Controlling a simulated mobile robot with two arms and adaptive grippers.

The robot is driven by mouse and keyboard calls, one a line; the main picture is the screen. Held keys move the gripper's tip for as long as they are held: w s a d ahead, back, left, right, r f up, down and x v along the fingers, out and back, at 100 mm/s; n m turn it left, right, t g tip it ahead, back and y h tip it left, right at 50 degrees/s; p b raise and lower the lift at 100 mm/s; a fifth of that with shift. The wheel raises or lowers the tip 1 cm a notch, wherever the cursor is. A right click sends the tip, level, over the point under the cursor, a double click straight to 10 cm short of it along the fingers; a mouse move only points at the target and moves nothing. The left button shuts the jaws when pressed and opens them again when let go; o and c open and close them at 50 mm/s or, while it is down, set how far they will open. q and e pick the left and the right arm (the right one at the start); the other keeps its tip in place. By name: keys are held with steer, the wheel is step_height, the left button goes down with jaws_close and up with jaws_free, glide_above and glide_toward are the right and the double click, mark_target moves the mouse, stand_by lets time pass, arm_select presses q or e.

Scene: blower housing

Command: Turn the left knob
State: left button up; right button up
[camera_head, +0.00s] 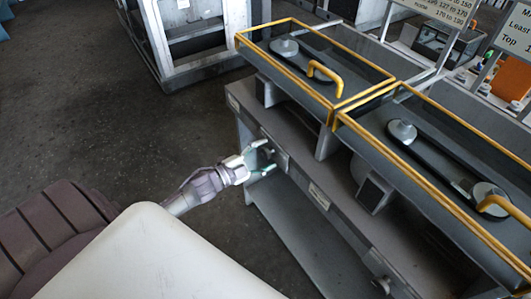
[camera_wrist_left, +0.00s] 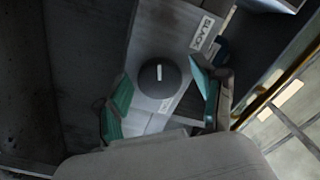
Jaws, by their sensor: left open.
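The left knob (camera_wrist_left: 160,78) is a round dark knob with a white pointer line, on a grey panel in the left wrist view. The line stands nearly upright in that picture. My left gripper (camera_head: 269,156) is open at the front of the grey housing in the head view. In the left wrist view its green fingertips (camera_wrist_left: 163,86) lie on either side of the knob, with gaps at both sides. I cannot tell whether they reach around the knob or stop short of it. In the head view the knob is largely hidden by the fingers. My right gripper is not in view.
Another dark knob (camera_head: 381,285) sits farther along the housing front. Yellow-framed covers (camera_head: 335,122) with handles top the housing. A white-framed rack (camera_head: 190,40) stands behind; the dark floor (camera_head: 90,100) at left is clear.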

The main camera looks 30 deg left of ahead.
arm_select(q)
steer(key=shift+w+d, duration=0.1)
steer(key=shift+w, duration=0.15)
steer(key=shift+c, duration=1.1)
steer(key=c, duration=0.9)
steer(key=shift+c, duration=0.2)
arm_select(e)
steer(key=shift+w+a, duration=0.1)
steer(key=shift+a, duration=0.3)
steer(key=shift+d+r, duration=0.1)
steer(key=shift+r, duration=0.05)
